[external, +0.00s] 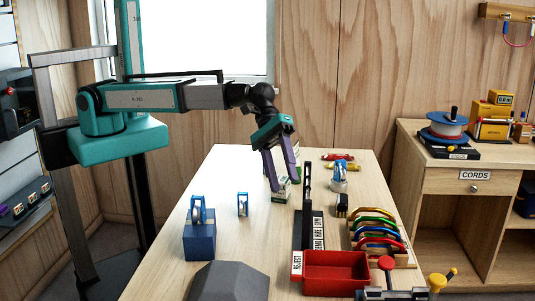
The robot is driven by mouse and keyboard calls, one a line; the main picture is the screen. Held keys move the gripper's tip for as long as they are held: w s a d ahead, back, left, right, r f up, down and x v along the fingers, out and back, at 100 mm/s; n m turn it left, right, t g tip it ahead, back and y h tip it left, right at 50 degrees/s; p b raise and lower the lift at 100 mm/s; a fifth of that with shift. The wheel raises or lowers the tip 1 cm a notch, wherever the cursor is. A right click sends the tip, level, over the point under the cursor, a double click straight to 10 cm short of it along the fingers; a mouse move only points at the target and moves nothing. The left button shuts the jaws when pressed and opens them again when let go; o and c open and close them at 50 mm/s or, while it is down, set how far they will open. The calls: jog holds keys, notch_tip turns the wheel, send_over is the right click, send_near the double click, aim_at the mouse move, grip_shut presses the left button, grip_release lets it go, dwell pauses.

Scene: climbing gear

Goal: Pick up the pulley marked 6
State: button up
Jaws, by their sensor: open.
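Several blue pulleys stand on the wooden table; no number is legible on any, so I cannot tell which is marked 6. One pulley (198,211) is on a blue block (199,243) at the near left. Another pulley (243,204) stands on the table right of and behind that block. A third pulley (340,171) is farther back at the right, on a pale round base. My gripper (284,183) is open, its purple fingers pointing down over the middle of the table, by a small green and white box (280,191). It looks empty.
A dark upright post (307,188) stands right of my gripper. A red REJECT tray (336,272) and a rack of coloured carabiners (378,237) are at the near right. A grey faceted block (229,282) is at the front. The table's back left is clear.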

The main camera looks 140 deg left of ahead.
jog(key=s+a, duration=0.2)
jog(key=s, duration=0.2)
jog(key=s+a+f+n+h, duration=0.1)
jog(key=s+a, duration=0.2)
jog(key=s, duration=0.1)
jog(key=s+a+f+n, duration=0.1)
jog(key=s+a, duration=0.2)
jog(key=shift+s+a+f+p, duration=0.15)
jog(key=shift+s+f+p, duration=0.15)
jog(key=shift+s, duration=0.1)
jog(key=s+a+f+n+h+b, duration=0.1)
jog(key=s+a+n+b, duration=0.1)
jog(key=s+a, duration=0.3)
jog(key=s+a+f+n+t+h+b, duration=0.1)
jog(key=s+a+h+b, duration=0.1)
jog(key=s+a, duration=0.3)
jog(key=s+a+f+n+h+b, duration=0.1)
jog(key=s+a+b, duration=0.3)
jog(key=s, duration=0.8)
jog(key=shift+a+f+n+h, duration=0.3)
jog(key=shift+a+n+h, duration=0.4)
jog(key=shift+a+n, duration=0.1)
jog(key=shift+s+a+r+t, duration=0.15)
jog(key=shift+s+a+t, duration=0.15)
jog(key=shift+s, duration=0.15)
jog(key=shift+d, duration=0.1)
